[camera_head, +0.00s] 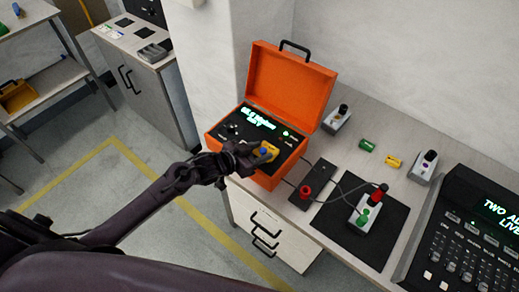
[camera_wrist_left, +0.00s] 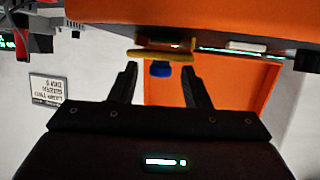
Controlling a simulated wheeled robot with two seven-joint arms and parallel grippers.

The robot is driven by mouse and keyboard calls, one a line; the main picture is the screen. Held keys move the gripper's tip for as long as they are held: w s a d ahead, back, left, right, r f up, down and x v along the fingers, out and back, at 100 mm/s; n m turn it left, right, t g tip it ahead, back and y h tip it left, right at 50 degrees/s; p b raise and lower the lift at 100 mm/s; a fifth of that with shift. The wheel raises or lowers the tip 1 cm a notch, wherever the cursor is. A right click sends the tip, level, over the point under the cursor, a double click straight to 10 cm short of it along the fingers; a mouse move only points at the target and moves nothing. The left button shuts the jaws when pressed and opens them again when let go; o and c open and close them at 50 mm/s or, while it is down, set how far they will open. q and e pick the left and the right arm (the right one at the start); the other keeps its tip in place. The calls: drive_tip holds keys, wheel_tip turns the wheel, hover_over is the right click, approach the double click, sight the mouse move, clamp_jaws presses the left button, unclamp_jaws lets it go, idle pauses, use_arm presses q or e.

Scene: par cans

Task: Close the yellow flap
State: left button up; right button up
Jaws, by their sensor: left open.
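The yellow flap (camera_head: 271,148) is on the front right of the black panel in the open orange case (camera_head: 225,139). A small blue part (camera_head: 264,152) shows beside it, so the flap does not fully cover it. In the left wrist view the flap (camera_wrist_left: 143,54) is a thin yellow bar with the blue part (camera_wrist_left: 160,69) next to it. My left gripper (camera_head: 255,154) is at the flap, its jaws open. In the left wrist view the fingers (camera_wrist_left: 159,82) stand apart on either side of the blue part, with nothing between their tips. My right gripper is not in view.
The case's lid (camera_head: 290,88) stands up behind the panel. To the right are a black pedal-like box (camera_head: 314,184) with a red knob, a dark mat (camera_head: 379,238) with a cabled device, green and yellow cylinders, and a black console (camera_head: 470,235). Open floor lies left.

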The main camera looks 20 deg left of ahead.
use_arm(q)
clamp_jaws()
drive_tip(key=shift+f+t+b, duration=0.4)
drive_tip(key=shift+f+b, duration=0.15)
drive_tip(key=shift+b, duration=0.4)
drive_tip(key=shift+r+h, duration=0.25)
drive_tip(key=shift+h, duration=0.05)
unclamp_jaws()
drive_tip(key=shift+s, duration=0.1)
drive_tip(key=b+v, duration=0.1)
drive_tip(key=v, duration=0.6)
drive_tip(key=shift+s+a, duration=0.2)
drive_tip(key=shift+s, duration=0.1)
